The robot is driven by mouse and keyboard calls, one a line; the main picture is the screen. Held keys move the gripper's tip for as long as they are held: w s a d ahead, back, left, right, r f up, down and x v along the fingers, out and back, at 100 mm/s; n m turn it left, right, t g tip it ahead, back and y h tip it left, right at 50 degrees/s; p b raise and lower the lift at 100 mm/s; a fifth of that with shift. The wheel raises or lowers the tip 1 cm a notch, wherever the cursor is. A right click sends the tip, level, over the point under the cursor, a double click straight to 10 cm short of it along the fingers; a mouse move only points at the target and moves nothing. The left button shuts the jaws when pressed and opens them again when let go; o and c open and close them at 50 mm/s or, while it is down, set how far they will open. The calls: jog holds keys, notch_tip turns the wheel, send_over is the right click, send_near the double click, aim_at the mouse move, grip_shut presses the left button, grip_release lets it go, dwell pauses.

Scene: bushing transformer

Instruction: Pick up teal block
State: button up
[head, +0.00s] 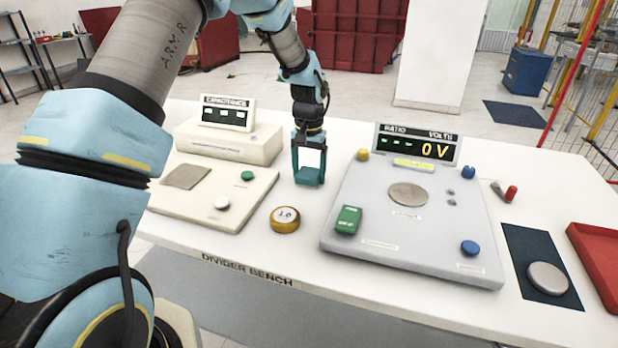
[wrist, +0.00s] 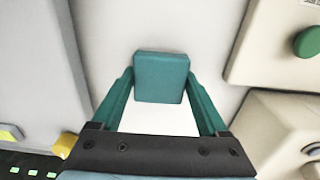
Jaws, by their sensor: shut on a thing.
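The teal block (wrist: 161,78) is between the two teal fingertips of my gripper (wrist: 160,88) in the wrist view, with a finger against each side. In the head view my gripper (head: 308,172) points down over the white bench between the two instruments. The block (head: 307,178) shows low between the fingers there, similar in colour to them. My gripper is shut on the block. I cannot tell whether the block touches the bench top.
The capacitance unit (head: 215,150) stands left and the ratio/volts panel (head: 385,235), reading 0 V, right. A dark mat (head: 518,250) with a grey disc (head: 547,279) and a red tray (head: 598,250) are far right on the bench (head: 270,255).

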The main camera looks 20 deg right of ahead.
aim_at(309, 172)
jog(key=c, duration=0.4)
notch_tip(309, 172, up, 10)
jog(key=b, duration=0.3)
